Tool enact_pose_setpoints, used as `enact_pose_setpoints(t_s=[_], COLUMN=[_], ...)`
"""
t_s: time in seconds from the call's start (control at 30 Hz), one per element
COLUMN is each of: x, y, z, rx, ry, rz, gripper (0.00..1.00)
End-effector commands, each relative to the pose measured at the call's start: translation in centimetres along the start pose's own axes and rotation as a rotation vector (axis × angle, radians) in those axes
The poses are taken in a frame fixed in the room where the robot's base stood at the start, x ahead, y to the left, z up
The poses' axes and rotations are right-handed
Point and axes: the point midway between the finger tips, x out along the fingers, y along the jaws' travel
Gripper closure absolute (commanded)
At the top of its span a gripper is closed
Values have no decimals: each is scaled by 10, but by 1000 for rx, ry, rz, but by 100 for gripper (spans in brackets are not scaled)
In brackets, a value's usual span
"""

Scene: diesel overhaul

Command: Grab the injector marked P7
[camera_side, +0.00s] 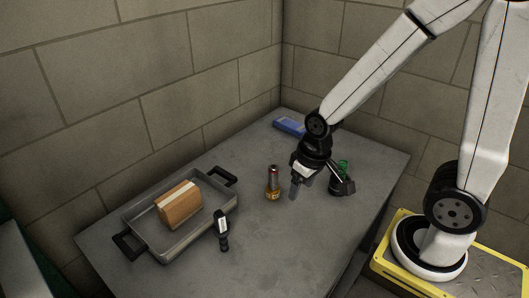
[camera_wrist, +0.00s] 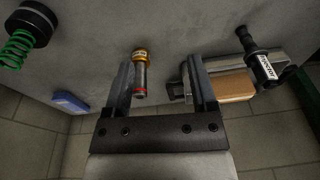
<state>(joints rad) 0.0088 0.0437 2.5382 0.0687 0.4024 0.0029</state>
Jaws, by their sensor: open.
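A small injector (camera_side: 273,182) with a brass-coloured base, silver body and red band stands upright on the grey table. In the wrist view the injector (camera_wrist: 140,74) appears between the finger lines, close beside the left finger. I cannot read a P7 mark on it. My gripper (camera_side: 297,187) is open and empty, a little to the right of the injector in the side view and apart from it. In the wrist view both fingers of my gripper (camera_wrist: 164,78) show with a wide gap.
A grey tray (camera_side: 153,252) with black handles holds a cardboard box (camera_side: 179,205). A black part with a white label (camera_side: 222,230) is at its near right edge. A black part with a green spring (camera_side: 342,184) stands right of my gripper. A blue box (camera_side: 289,126) lies near the wall.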

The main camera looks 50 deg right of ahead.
Motion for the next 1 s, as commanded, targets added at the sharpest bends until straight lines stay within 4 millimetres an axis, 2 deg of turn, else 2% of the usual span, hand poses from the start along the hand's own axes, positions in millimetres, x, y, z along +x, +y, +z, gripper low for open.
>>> enact_pose_setpoints(t_s=[0.27, 0.4, 0.57, 0.77, 1.0], x=[26, 37, 45, 53, 63], y=[-16, -34, -59, -87, -109], z=[22, 30, 31, 17, -18], rx=[287, 468, 670, 911, 1178], ry=[-286, -463, -653, -864, -1065], rz=[-108, -200, -326, -516, -792], gripper=[26, 26, 26, 26, 26])
